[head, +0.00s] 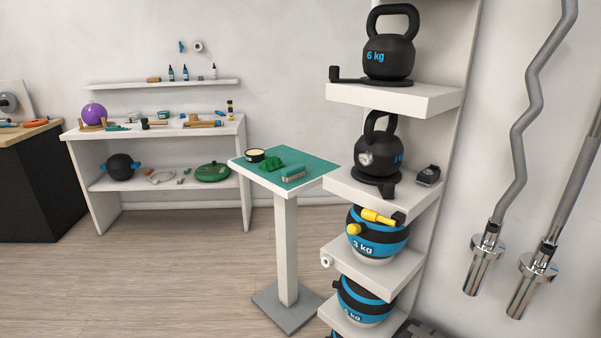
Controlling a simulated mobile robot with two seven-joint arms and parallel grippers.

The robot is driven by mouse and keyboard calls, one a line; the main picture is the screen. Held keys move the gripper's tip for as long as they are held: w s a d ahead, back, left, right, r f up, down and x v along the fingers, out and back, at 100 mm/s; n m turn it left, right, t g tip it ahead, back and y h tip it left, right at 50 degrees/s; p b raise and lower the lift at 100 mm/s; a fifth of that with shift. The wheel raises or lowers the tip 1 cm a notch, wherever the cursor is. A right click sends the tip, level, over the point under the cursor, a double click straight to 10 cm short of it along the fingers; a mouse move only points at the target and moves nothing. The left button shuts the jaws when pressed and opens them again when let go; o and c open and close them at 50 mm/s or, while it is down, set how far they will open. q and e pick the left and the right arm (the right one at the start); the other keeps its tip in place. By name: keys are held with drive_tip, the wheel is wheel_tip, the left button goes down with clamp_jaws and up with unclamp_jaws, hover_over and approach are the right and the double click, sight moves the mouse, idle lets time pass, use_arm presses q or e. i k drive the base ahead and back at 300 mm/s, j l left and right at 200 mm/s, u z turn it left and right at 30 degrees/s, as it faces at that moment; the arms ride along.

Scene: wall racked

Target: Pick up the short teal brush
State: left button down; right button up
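A short teal brush-like block (293,173) with a paler lower edge lies on the teal top of a small white pedestal table (312,184) in the middle of the head view. A crumpled green item (270,167) lies just to its left. A round dark tin with a cream top (255,155) stands behind these on the same table. Neither of my grippers shows in the head view.
A white rack of shelves (408,100) with kettlebells stands close right of the pedestal table. Curved and straight bars (520,130) hang on the right wall. A white bench (75,135) stands at the back left. The wooden floor (170,280) at front left is clear.

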sight(288, 174)
drive_tip(key=i+j+z, duration=0.2)
drive_tip(key=i, duration=0.25)
drive_tip(key=i+j+z, duration=0.15)
drive_tip(key=i, duration=0.3)
drive_tip(key=i+j+z, duration=0.2)
drive_tip(key=i, duration=0.2)
